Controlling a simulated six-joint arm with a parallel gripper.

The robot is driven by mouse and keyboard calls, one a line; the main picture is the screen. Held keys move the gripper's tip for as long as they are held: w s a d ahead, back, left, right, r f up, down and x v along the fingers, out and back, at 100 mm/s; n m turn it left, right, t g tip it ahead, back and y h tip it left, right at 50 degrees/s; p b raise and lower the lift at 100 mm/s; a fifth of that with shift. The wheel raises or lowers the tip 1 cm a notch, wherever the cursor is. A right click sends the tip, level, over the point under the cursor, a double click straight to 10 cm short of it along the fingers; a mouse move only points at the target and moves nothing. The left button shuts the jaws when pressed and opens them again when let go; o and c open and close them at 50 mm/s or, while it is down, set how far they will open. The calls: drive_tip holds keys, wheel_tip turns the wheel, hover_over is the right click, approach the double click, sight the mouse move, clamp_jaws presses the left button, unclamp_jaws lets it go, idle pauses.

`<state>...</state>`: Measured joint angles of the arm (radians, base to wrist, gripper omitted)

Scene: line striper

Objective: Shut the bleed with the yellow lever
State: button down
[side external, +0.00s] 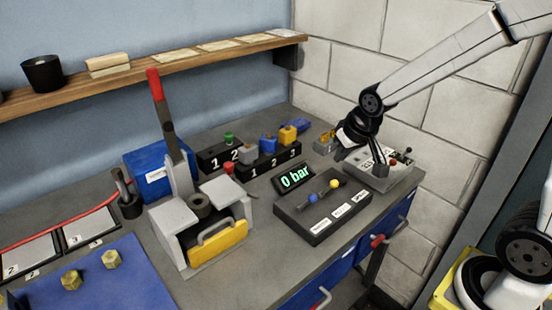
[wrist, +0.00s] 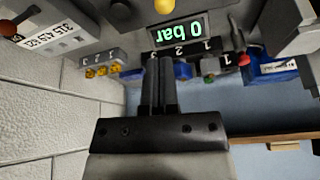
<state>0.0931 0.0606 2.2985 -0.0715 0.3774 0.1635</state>
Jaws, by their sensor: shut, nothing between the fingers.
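The yellow lever's round knob (side external: 335,184) stands on a dark, labelled panel box (side external: 322,228) at the bench's front right, beside a dark lever with a blue end (side external: 311,197). In the wrist view a yellow ball (wrist: 165,6) is cut off by the top edge. The gauge display (side external: 294,178) behind the panel reads 0 bar; it shows inverted in the wrist view (wrist: 181,30). My gripper (side external: 380,168) is shut and empty, right of and behind the yellow knob and apart from it. Its fingers (wrist: 158,65) are together in the wrist view.
A grey labelled box (side external: 400,176) with small knobs sits close under my gripper. Numbered black blocks (side external: 268,164) with coloured parts stand behind the display. A press with a tall red-handled lever (side external: 154,85) stands left. The brick wall is close on the right.

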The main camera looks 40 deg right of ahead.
drive_tip(key=s+r, duration=0.3)
drive_tip(key=s, duration=0.2)
drive_tip(key=shift+s+a, duration=0.2)
drive_tip(key=shift+s, duration=0.2)
drive_tip(key=shift+r, duration=0.1)
drive_tip(key=s+a+f+n+g, duration=0.2)
drive_tip(key=s+a+f, duration=0.1)
drive_tip(key=f, duration=0.5)
drive_tip(key=shift+s+a+f+y, duration=0.3)
drive_tip(key=shift+s+f+y, duration=0.1)
drive_tip(key=shift+s, duration=0.05)
idle(0.6)
